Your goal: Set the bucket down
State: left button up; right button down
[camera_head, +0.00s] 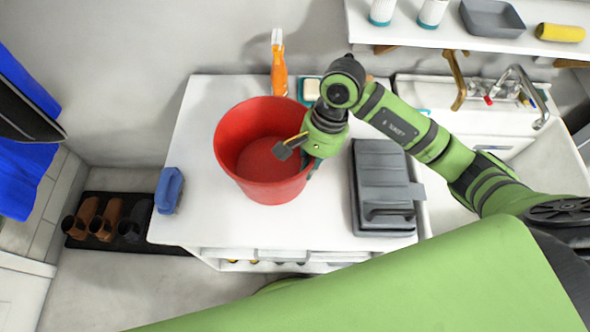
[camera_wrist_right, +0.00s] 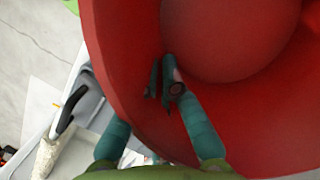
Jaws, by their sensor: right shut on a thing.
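The red bucket (camera_head: 255,180) is upright and empty over the left part of the white cabinet top (camera_head: 195,215) in the head view. Its base edge is close to the top, but I cannot tell for sure whether it touches. My right gripper (camera_head: 303,147) is shut on the bucket's right rim. The wrist view looks into the red bucket (camera_wrist_right: 235,110), with the two teal fingers of my right gripper (camera_wrist_right: 165,80) close together at its wall. My left gripper is not in view.
A grey case (camera_head: 380,180) lies right of the bucket, an orange spray bottle (camera_head: 279,65) and a sponge (camera_head: 311,90) behind it. A blue cloth-like item (camera_head: 169,190) is at the left edge. Shoes (camera_head: 105,218) stand on the floor tray. A sink (camera_head: 500,140) is at right.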

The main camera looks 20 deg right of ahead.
aim_at(297, 170)
jog(key=shift+w+a+f, duration=0.2)
jog(key=shift+a+f, duration=0.1)
jog(key=shift+a, duration=0.3)
jog(key=shift+w+a+f, duration=0.2)
jog(key=shift+a+f, duration=0.05)
jog(key=shift+a, duration=0.3)
jog(key=shift+a+f+p, duration=0.1)
jog(key=shift+f+p, duration=0.15)
jog(key=shift+p, duration=0.05)
notch_tip(297, 170, down, 3)
jog(key=shift+f+p, duration=0.15)
jog(key=shift+p, duration=0.55)
jog(key=shift+f, duration=0.25)
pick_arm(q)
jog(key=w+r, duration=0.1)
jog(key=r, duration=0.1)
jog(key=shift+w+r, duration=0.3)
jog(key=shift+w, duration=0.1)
pick_arm(e)
jog(key=shift+f, duration=0.1)
jog(key=shift+f, duration=0.1)
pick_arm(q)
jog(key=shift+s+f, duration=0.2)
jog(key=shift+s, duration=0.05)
pick_arm(e)
jog(key=c, duration=1.4)
grip_release()
